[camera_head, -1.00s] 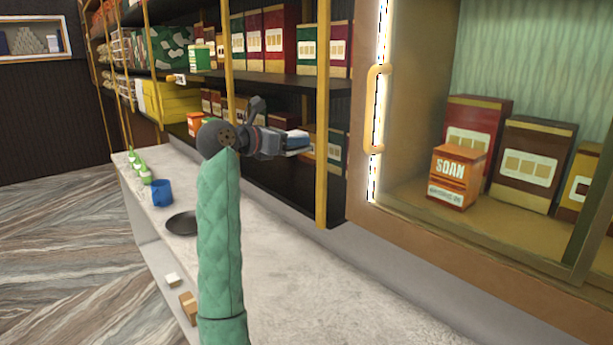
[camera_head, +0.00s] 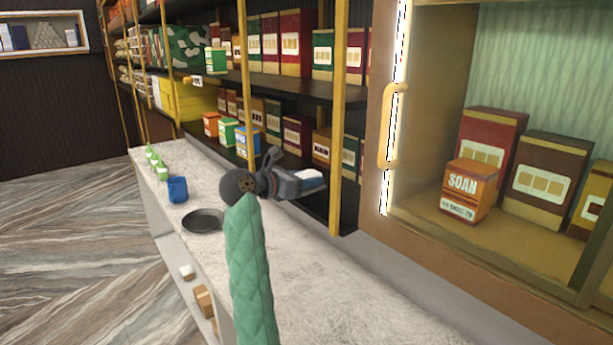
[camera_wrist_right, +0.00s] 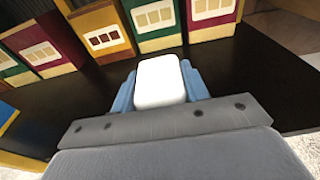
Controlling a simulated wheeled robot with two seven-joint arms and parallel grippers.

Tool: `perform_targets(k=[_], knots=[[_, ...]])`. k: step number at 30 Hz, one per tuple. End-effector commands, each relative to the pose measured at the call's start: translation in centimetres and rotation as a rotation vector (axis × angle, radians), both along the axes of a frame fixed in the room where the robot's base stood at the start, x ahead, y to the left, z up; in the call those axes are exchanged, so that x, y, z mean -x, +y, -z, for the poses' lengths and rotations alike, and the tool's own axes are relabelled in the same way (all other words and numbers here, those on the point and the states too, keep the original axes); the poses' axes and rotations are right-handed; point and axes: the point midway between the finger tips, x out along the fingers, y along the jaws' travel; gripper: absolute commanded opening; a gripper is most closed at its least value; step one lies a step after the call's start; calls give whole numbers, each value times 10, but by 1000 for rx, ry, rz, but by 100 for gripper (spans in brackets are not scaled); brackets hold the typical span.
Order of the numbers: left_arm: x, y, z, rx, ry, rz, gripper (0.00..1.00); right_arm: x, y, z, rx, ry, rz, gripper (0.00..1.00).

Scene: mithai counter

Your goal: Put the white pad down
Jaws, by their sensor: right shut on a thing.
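The white pad (camera_wrist_right: 160,82) is a small white block with rounded corners. My right gripper (camera_wrist_right: 160,90) is shut on it, with a blue finger on each side in the right wrist view. In the head view the right gripper (camera_head: 308,184) holds the pad (camera_head: 312,177) beside the lower shelves, above the back edge of the counter. In the right wrist view a dark shelf board (camera_wrist_right: 255,85) shows behind and around the pad. I cannot tell whether the pad touches anything below. My left gripper is not in view.
The pale counter (camera_head: 310,285) has a clear front stretch. A dark plate (camera_head: 203,220), a blue cup (camera_head: 177,189) and several green-and-white items (camera_head: 157,165) stand farther along it. Yellow posts (camera_head: 337,120) front the shelves of boxes. A glass case holds an orange SOAN box (camera_head: 467,190).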

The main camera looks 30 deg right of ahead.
Motion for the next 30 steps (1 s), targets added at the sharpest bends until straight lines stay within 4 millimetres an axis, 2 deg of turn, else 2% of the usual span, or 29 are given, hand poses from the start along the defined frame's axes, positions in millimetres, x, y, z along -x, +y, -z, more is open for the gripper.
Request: perform_targets(k=[15,16,19,30], knots=[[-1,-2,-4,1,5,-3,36,0,0,3,-1,-1,0,15],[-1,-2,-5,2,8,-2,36,0,0,3,-1,-1,0,47],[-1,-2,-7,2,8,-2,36,0,0,2,-1,-1,0,67],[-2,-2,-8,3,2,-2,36,0,0,1,0,-1,0,67]])
